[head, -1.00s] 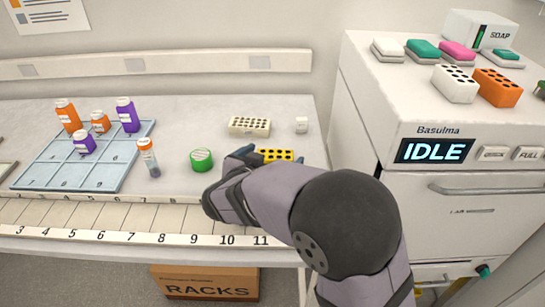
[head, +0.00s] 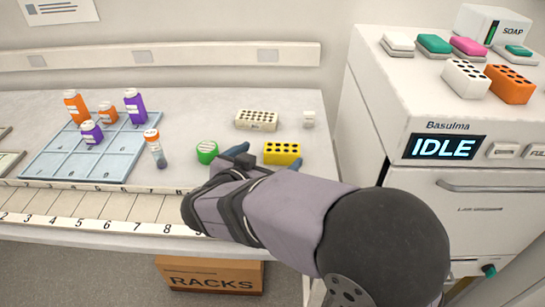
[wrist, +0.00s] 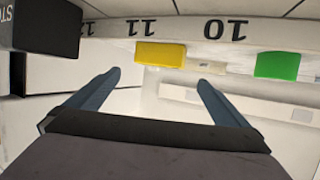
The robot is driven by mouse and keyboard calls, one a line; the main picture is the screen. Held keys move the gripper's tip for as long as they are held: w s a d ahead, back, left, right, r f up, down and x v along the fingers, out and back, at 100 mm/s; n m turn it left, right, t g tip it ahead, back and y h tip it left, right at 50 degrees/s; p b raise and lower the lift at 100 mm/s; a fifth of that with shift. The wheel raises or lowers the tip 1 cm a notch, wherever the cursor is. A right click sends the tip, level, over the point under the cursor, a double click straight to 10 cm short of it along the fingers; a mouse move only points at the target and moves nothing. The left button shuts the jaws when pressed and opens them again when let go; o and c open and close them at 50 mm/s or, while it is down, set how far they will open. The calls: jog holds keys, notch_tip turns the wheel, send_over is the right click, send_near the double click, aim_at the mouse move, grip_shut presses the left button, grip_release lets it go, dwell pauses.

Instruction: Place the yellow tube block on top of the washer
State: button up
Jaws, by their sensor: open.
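The yellow tube block (head: 282,153) with dark holes sits on the bench near its right end. In the wrist view the yellow block (wrist: 160,54) lies just beyond the fingertips, between their lines. My gripper (head: 266,160) has its blue fingers spread and holds nothing. It also shows open in the wrist view (wrist: 159,79). In the head view my wrist and forearm hide parts of the fingers. I cannot tell the exact height of the fingers over the bench. The washer (head: 465,208) stands at the right, with IDLE on its display.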

jog(key=shift+s, duration=0.15)
jog(key=shift+c, duration=0.3)
notch_tip(320, 180, up, 9)
jog(key=n+g+y+p, duration=0.45)
jog(key=g+p, duration=0.25)
jog(key=p, duration=1.4)
send_over(282, 148)
jog(key=s, duration=0.3)
notch_tip(282, 148, down, 6)
jog(key=shift+y, duration=0.35)
jog(key=shift+f, duration=0.2)
jog(key=shift+p+x, duration=0.75)
jog(key=shift+x, duration=2.75)
jog(key=shift+s, duration=0.1)
